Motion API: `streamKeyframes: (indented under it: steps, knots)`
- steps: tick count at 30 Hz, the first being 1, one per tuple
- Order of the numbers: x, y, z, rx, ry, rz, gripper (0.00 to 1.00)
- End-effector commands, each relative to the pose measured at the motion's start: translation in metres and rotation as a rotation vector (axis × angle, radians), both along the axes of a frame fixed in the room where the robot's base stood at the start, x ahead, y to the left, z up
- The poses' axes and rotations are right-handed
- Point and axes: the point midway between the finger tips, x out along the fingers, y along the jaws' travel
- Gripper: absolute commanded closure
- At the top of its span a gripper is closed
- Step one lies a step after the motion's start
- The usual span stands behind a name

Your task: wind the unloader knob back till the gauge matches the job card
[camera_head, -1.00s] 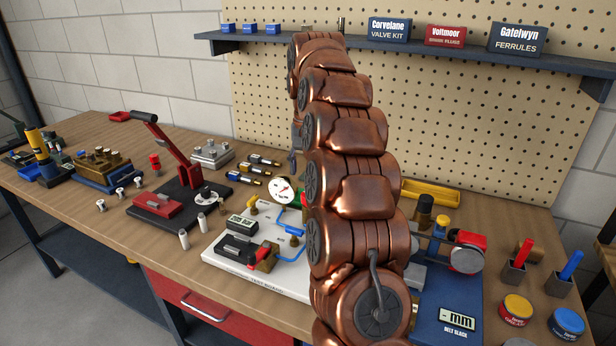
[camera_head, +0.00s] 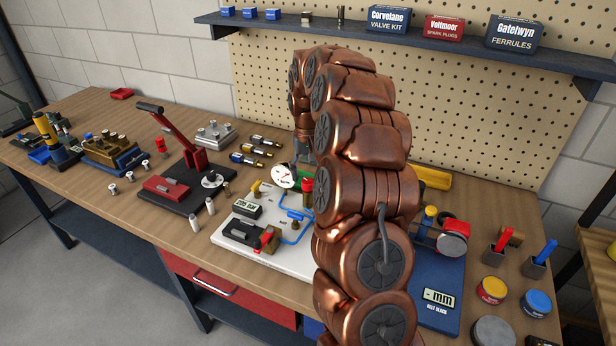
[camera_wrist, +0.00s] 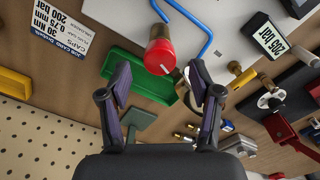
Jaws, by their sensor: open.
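The red unloader knob (camera_wrist: 160,57) has a white mark on its end and sits on a brass stem in the wrist view. In the head view it shows (camera_head: 307,185) beside my arm. My gripper (camera_wrist: 159,78) is open, its fingertips apart on either side of the knob's near end; I cannot tell if they touch it. The white dial gauge (camera_head: 283,175) stands left of the knob. A digital display (camera_wrist: 270,42) appears to read 205 bar. The job card (camera_wrist: 62,25) shows 30 Nm, 0.75 mm and 200 bar.
Blue pipe (camera_wrist: 205,30) runs close to the knob. A green tray (camera_wrist: 135,75) lies beyond it. The white test board (camera_head: 295,262) carries the pump and display. A red lever press (camera_head: 180,145) stands to the left. The pegboard (camera_wrist: 20,130) rises behind.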

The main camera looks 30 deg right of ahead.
Motion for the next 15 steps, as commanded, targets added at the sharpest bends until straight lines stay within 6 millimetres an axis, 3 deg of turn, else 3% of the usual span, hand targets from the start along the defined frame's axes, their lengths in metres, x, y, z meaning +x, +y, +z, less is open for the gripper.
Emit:
streamKeyframes:
  steps: [6,15]
  knots:
    - [-0.001,0.001,-0.024,0.002,0.006,0.001,0.36]
    - [0.0,0.0,-0.033,-0.001,-0.002,0.0,0.36]
